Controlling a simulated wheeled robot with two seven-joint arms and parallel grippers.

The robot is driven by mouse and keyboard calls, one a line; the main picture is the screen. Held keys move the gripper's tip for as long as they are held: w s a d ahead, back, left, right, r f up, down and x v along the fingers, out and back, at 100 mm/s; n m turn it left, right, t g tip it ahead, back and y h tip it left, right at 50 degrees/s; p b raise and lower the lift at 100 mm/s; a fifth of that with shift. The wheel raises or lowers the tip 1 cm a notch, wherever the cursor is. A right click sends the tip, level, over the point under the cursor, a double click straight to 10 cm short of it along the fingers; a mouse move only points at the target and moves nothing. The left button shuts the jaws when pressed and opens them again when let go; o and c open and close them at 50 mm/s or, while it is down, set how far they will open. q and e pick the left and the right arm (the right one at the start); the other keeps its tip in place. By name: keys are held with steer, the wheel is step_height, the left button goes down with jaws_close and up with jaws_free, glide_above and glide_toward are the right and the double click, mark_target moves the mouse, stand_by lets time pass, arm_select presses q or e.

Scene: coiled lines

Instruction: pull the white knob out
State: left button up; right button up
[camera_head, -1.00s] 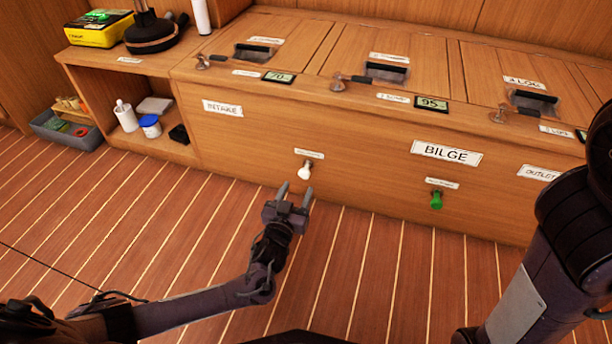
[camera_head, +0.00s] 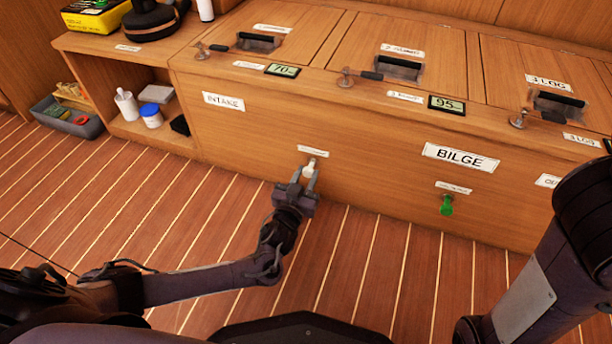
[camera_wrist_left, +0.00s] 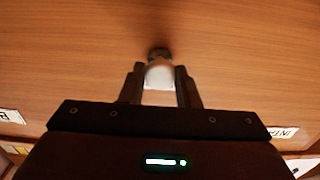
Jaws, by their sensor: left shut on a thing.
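The white knob (camera_head: 309,171) sticks out from the front of the wooden locker, below a small label. My left gripper (camera_head: 307,180) is shut on the knob, one finger on each side of it. In the left wrist view the white knob (camera_wrist_left: 159,76) sits between the two fingers (camera_wrist_left: 159,88), with a dark stem or collar behind it against the wood. The fingers partly hide the knob's sides. My right arm (camera_head: 545,270) shows at the right edge; its gripper is out of view.
A green knob (camera_head: 446,205) sticks out of the same front, right of the white one, under the BILGE sign (camera_head: 461,157). The INTAKE sign (camera_head: 224,101) is to the left. An open shelf with a white bottle (camera_head: 126,105) stands at left. The striped floor (camera_head: 370,260) before the locker is clear.

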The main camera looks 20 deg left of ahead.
arm_select(q)
jaws_close()
steer(key=shift+s+p, duration=0.3)
steer(key=shift+p, duration=0.15)
steer(key=s+p, duration=0.3)
steer(key=s, duration=0.1)
steer(key=shift+s+r, duration=0.1)
steer(key=shift+s, duration=0.1)
steer(key=shift+s+a, duration=0.1)
steer(key=shift+s, duration=0.1)
steer(key=o, duration=0.9)
jaws_free()
steer(key=shift+c, duration=0.2)
steer(key=shift+s, duration=0.1)
